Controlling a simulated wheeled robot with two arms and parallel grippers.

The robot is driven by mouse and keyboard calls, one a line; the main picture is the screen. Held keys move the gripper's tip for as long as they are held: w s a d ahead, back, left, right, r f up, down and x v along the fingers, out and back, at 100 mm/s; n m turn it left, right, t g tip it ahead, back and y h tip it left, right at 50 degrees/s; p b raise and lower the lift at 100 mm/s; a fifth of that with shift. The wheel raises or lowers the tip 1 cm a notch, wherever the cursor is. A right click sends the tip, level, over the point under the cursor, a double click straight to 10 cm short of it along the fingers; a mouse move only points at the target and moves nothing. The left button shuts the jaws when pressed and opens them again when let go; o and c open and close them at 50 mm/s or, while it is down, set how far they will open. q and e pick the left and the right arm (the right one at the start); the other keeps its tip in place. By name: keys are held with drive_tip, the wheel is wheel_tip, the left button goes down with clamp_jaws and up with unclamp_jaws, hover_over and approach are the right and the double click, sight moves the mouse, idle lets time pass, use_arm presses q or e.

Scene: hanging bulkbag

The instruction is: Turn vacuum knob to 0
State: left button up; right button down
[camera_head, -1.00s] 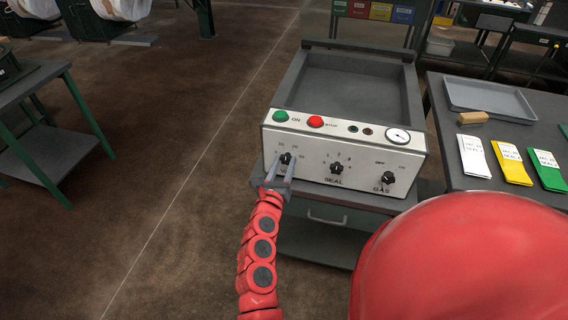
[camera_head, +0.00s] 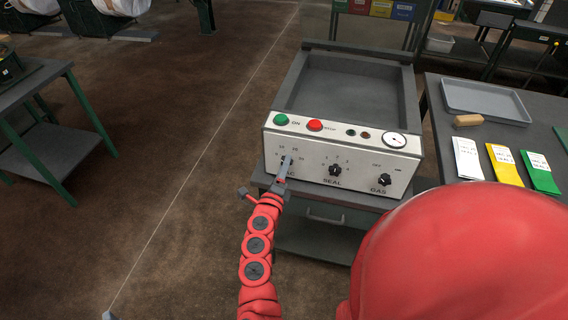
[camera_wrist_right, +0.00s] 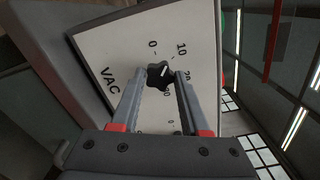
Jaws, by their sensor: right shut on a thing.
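The vacuum knob (camera_wrist_right: 160,76) is black and lobed, on the white front panel above the letters VAC. In the right wrist view its white mark points up and right, roughly toward the 10. The 0 (camera_wrist_right: 152,46) is printed above the knob, a little to the left. My right gripper (camera_wrist_right: 161,78) has one finger on each side of the knob and is shut on it. In the head view the right gripper (camera_head: 286,164) mostly hides the knob. A small grey tip (camera_head: 110,315) at the bottom edge may be my left gripper; its state does not show.
The panel also has a SEAL knob (camera_head: 335,170), a GAS knob (camera_head: 384,180), a green button (camera_head: 281,119), a red button (camera_head: 315,125) and a gauge (camera_head: 394,140). A table with a grey tray (camera_head: 487,102) and coloured packets stands to the right.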

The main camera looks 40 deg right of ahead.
drive_tip(key=shift+n+p, duration=2)
drive_tip(key=shift+n, duration=1.7)
drive_tip(key=shift+f, duration=0.1)
drive_tip(key=shift+c, duration=2)
unclamp_jaws()
drive_tip(key=b+v, duration=0.1)
drive_tip(key=v, duration=1.6)
drive_tip(key=shift+s+b, duration=0.25)
drive_tip(key=shift+b, duration=0.1)
drive_tip(key=shift+a, duration=0.15)
